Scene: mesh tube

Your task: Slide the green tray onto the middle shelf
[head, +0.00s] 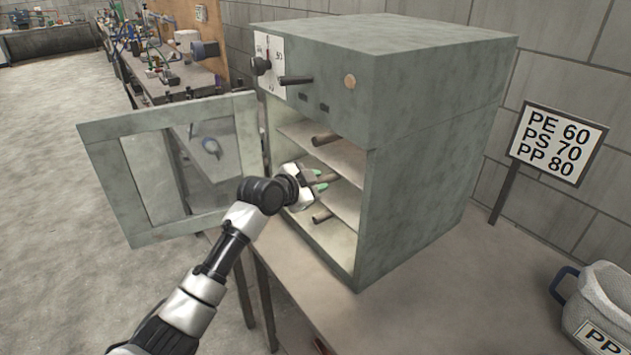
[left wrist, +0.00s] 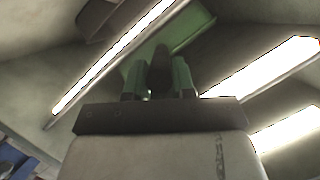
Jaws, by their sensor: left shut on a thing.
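The green tray (left wrist: 190,32) shows in the left wrist view as a green surface running away beyond my fingers. My left gripper (left wrist: 160,80) is shut on the tray's dark round handle (left wrist: 160,62), with one green-padded finger on each side. In the head view, my left gripper (head: 316,184) is at the open front of the grey cabinet (head: 430,130), at the height of the middle compartment. The middle shelf (head: 347,203) shows just below and right of it. The tray's body is mostly hidden there by gripper and cabinet. My right gripper is not in view.
Brown handles stick out above (head: 325,139) and below (head: 322,217) my gripper. The windowed door (head: 105,170) stands open at left, near my arm. A sign (head: 557,145) and a grey bin (head: 600,305) are at right. The tabletop (head: 450,300) before the cabinet is clear.

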